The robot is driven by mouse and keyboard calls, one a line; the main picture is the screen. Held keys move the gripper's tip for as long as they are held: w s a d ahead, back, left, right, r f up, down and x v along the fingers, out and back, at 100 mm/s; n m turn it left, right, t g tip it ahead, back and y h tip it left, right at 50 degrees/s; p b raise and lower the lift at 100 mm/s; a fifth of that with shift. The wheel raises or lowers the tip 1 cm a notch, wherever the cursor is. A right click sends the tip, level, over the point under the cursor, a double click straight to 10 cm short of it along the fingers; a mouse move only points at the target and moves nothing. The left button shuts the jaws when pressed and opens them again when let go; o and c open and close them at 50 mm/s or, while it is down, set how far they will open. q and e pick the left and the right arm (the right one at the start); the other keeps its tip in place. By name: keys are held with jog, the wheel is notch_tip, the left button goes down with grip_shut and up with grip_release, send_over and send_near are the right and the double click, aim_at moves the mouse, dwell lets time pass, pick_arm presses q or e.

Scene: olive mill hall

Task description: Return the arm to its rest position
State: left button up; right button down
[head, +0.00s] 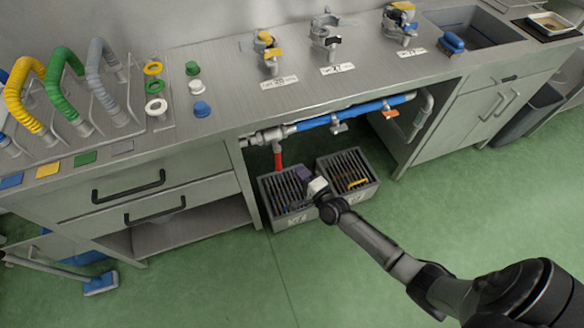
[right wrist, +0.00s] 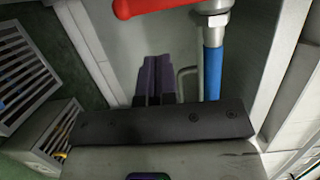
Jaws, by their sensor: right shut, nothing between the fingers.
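My right arm comes in from the lower right in the head view. Its gripper (head: 304,173) is under the counter, over the two grey slatted crates on the floor, near the gap between them. In the right wrist view its two purple fingers (right wrist: 155,80) are together with nothing between them. I cannot tell exactly how far the fingertips are from the left crate (head: 283,222) or the pipework. My left arm and gripper are not in view.
A blue pipe (head: 358,110) with a red handle (head: 277,160) runs under the steel counter (head: 225,115). The right crate (head: 350,196) holds a yellow item. Cabinets flank the opening. The green floor (head: 220,290) in front is clear; a blue broom head (head: 101,283) is far left.

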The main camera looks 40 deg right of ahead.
jog(key=s+p, duration=0.1)
jog(key=s, duration=0.7)
jog(key=shift+a+p, duration=0.3)
jog(key=shift+a, duration=0.15)
